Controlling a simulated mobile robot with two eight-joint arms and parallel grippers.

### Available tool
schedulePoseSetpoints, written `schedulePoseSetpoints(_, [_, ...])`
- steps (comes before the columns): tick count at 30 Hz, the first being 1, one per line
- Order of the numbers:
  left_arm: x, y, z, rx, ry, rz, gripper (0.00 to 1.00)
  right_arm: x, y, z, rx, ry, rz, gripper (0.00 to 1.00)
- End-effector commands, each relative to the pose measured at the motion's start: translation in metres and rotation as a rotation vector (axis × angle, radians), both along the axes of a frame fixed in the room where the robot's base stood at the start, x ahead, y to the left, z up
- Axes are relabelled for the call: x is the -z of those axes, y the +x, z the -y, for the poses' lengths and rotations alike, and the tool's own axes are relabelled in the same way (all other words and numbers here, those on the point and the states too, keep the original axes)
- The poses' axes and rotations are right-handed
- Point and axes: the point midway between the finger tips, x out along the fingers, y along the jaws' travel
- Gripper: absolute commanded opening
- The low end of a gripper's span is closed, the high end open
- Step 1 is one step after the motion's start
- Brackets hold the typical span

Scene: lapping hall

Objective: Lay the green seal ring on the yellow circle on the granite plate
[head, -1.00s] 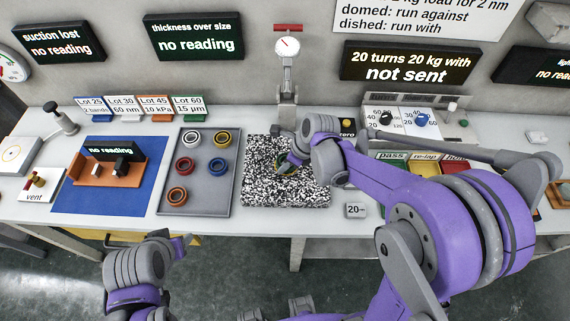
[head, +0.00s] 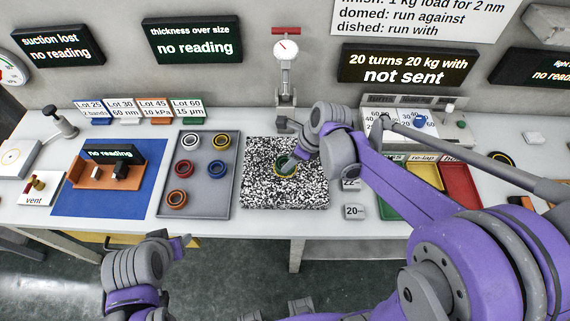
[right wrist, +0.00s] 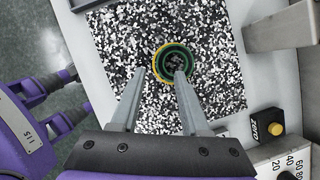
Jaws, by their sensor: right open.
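The green seal ring (right wrist: 172,61) lies on the speckled granite plate (right wrist: 116,35). In the right wrist view a rim of the yellow circle (right wrist: 156,70) shows around its left side, so the ring covers most of the circle, slightly off to the right. In the head view the green ring (head: 284,167) is partly hidden by my right gripper (head: 296,157). In the right wrist view my right gripper (right wrist: 158,84) is open, its fingers apart on the near side of the ring, the right fingertip close to it. My left gripper (head: 184,243) is low at the left, in front of the bench, its fingers unclear.
A grey tray (head: 216,199) with several coloured rings stands left of the plate. Small weights (head: 354,211) stand just right of the plate. A dial gauge stand (head: 285,80) rises behind it. Coloured bins (head: 461,178) are at the right.

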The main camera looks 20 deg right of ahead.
Motion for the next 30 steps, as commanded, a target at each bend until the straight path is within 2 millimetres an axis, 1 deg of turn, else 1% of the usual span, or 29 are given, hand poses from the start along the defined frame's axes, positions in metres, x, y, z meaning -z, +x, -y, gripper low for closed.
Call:
schedulePoseSetpoints(1, [-0.003,0.001,0.0,0.0,0.0,0.002,0.52,-0.013,-0.003,0.004,0.003,0.0,0.001,0.46])
schedulePoseSetpoints(6, [-0.007,0.003,0.0,0.0,0.0,0.006,0.52,-0.042,-0.01,0.014,0.001,0.0,0.001,0.46])
schedulePoseSetpoints(9, [-0.008,0.004,0.0,0.0,0.0,0.007,0.52,-0.053,-0.013,0.018,0.002,0.0,0.0,0.46])
schedulePoseSetpoints(13, [-0.009,0.004,0.0,0.0,0.0,0.007,0.52,-0.061,-0.017,0.02,-0.017,-0.009,0.008,0.46])
schedulePoseSetpoints(16, [-0.009,0.004,0.0,0.0,0.0,0.007,0.52,-0.063,-0.026,0.02,-0.116,-0.053,0.051,0.46])
schedulePoseSetpoints(17, [-0.009,0.004,0.0,0.0,0.0,0.007,0.52,-0.063,-0.031,0.02,-0.169,-0.078,0.072,0.46])
schedulePoseSetpoints(20, [-0.009,0.004,0.0,0.0,0.0,0.007,0.52,-0.063,-0.052,0.019,-0.414,-0.191,0.167,0.46])
schedulePoseSetpoints(23, [-0.008,0.004,0.0,0.0,0.0,0.007,0.52,-0.061,-0.076,0.021,-0.723,-0.341,0.27,0.46])
schedulePoseSetpoints(24, [-0.008,0.004,0.0,0.0,0.0,0.007,0.52,-0.06,-0.085,0.022,-0.853,-0.403,0.307,0.46])
schedulePoseSetpoints(30, [-0.008,0.004,0.0,0.0,0.0,0.007,0.52,-0.049,-0.126,0.029,-1.482,-0.711,0.442,0.46])
